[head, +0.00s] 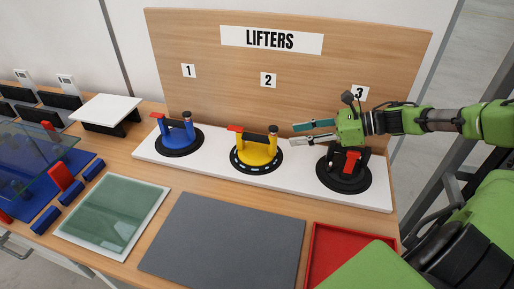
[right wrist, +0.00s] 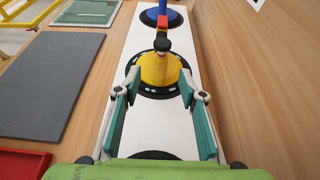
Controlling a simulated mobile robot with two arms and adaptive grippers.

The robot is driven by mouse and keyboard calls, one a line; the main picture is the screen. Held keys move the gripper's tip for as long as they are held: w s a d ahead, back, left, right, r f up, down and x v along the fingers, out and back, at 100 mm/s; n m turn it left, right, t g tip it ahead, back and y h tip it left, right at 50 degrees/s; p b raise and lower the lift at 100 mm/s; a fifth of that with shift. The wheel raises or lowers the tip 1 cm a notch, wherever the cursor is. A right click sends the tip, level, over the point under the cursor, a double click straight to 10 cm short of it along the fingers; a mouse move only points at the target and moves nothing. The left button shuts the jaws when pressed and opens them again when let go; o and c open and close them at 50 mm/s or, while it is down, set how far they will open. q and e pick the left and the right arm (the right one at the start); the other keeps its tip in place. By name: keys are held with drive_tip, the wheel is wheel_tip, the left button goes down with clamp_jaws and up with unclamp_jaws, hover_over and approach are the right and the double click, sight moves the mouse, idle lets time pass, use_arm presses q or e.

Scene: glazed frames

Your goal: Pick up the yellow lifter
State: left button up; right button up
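The yellow lifter (head: 256,153) stands on the white board (head: 215,165) under label 2. It has a round black base with white marks and a dark handle bar with a red end. My right gripper (head: 297,134) is open and empty, to the right of the yellow lifter and a little above the board, fingers pointing toward it. In the right wrist view, the yellow lifter (right wrist: 160,70) appears ahead between the tips of the open fingers, not touching as far as I can tell. My left gripper is not in view.
A blue lifter (head: 178,134) stands left under label 1. A dark lifter with a red lever (head: 345,170) stands under my right gripper at label 3. A wooden back panel (head: 210,50) rises behind. A grey mat (head: 222,240), green glass pane (head: 112,215) and red tray (head: 315,255) lie in front.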

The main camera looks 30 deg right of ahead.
drive_tip(key=p, duration=0.2)
approach(260, 136)
wheel_tip(260, 136, down, 2)
drive_tip(key=w+a, duration=0.2)
drive_tip(key=shift+w+a+f, duration=0.2)
drive_tip(key=shift+w+f, duration=0.25)
drive_tip(key=shift+w, duration=0.1)
drive_tip(key=shift+w+a, duration=0.25)
drive_tip(key=p+x, duration=0.3)
drive_tip(key=x, duration=0.1)
drive_tip(key=shift+w+r, duration=0.1)
drive_tip(key=shift+r, duration=0.2)
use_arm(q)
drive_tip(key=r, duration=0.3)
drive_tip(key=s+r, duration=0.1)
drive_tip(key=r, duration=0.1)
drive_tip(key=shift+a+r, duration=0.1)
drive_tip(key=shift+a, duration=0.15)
use_arm(e)
drive_tip(key=shift+w+a+f, duration=0.15)
drive_tip(key=shift+w+f, duration=0.05)
drive_tip(key=shift+f, duration=0.15)
clamp_jaws()
drive_tip(key=shift+w+r, duration=0.15)
drive_tip(key=shift+r, duration=0.05)
